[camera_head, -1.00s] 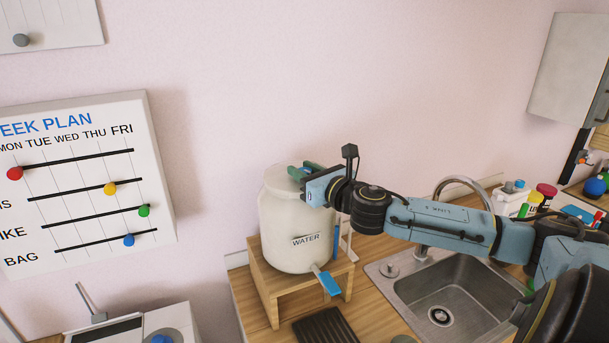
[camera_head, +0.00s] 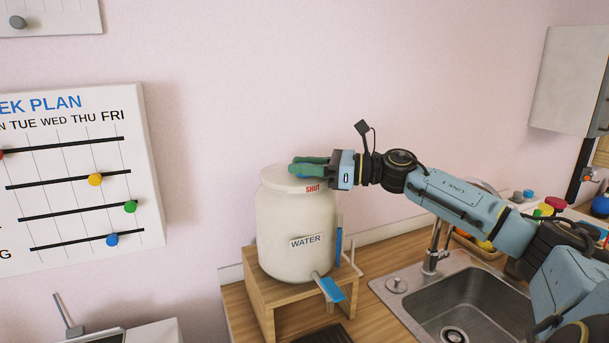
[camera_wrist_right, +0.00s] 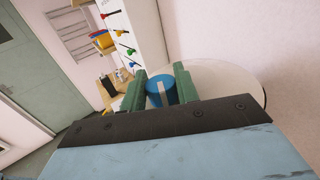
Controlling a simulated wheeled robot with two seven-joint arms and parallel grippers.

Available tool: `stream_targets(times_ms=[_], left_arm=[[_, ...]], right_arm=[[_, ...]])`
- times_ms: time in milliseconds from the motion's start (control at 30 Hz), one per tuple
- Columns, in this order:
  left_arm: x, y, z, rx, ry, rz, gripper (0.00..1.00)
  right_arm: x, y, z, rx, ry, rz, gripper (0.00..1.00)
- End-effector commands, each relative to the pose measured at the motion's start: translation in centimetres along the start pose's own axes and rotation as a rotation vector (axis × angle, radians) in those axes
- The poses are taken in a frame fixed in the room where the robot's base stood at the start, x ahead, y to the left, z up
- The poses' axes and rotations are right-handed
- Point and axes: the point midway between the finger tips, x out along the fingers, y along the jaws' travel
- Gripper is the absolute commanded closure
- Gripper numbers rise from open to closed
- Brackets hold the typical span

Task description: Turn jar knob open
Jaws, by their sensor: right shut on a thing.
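The cream jar (camera_head: 285,222) marked WATER stands upright on a wooden stand (camera_head: 262,300). The word SHUT shows in red at the right of the lid (camera_head: 278,180). A blue knob (camera_head: 304,177) sits on the lid, mostly hidden by my fingers in the head view. In the right wrist view the blue knob (camera_wrist_right: 160,92) with a pale stripe lies between the green fingers. My right gripper (camera_head: 308,166) reaches in from the right and is shut on it. The right gripper also shows in the wrist view (camera_wrist_right: 161,85). My left gripper is out of view.
A blue-handled tap (camera_head: 331,289) sticks out low on the jar. A metal sink (camera_head: 455,300) with a faucet (camera_head: 433,250) is at the right. A week-plan board (camera_head: 75,180) hangs on the wall at left. The wall behind the jar is bare.

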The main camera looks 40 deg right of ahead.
Motion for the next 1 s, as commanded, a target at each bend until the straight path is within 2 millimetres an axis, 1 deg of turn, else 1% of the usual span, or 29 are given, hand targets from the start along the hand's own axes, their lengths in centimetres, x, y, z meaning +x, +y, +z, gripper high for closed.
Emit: stream_targets(times_ms=[33, 200, 700, 733, 867, 900, 1000], left_arm=[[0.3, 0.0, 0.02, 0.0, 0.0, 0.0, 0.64], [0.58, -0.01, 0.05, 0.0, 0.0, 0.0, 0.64], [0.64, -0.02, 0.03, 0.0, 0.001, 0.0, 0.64], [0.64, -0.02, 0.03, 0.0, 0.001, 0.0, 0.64], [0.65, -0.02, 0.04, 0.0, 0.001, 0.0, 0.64], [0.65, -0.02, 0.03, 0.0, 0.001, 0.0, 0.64], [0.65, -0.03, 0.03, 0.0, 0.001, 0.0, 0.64]], right_arm=[[0.0, -0.1, 0.07, -0.001, -0.005, 0.012, 0.92], [-0.01, -0.07, 0.1, -0.001, -0.003, 0.047, 0.92], [-0.01, -0.04, 0.13, 0.0, -0.002, 0.061, 0.92], [-0.01, -0.04, 0.13, 0.0, -0.002, 0.061, 0.68], [-0.01, -0.02, 0.12, -0.001, -0.002, 0.061, 0.51], [-0.01, -0.02, 0.11, -0.001, -0.002, 0.061, 0.49], [0.0, -0.01, 0.09, -0.001, -0.002, 0.061, 0.49]])
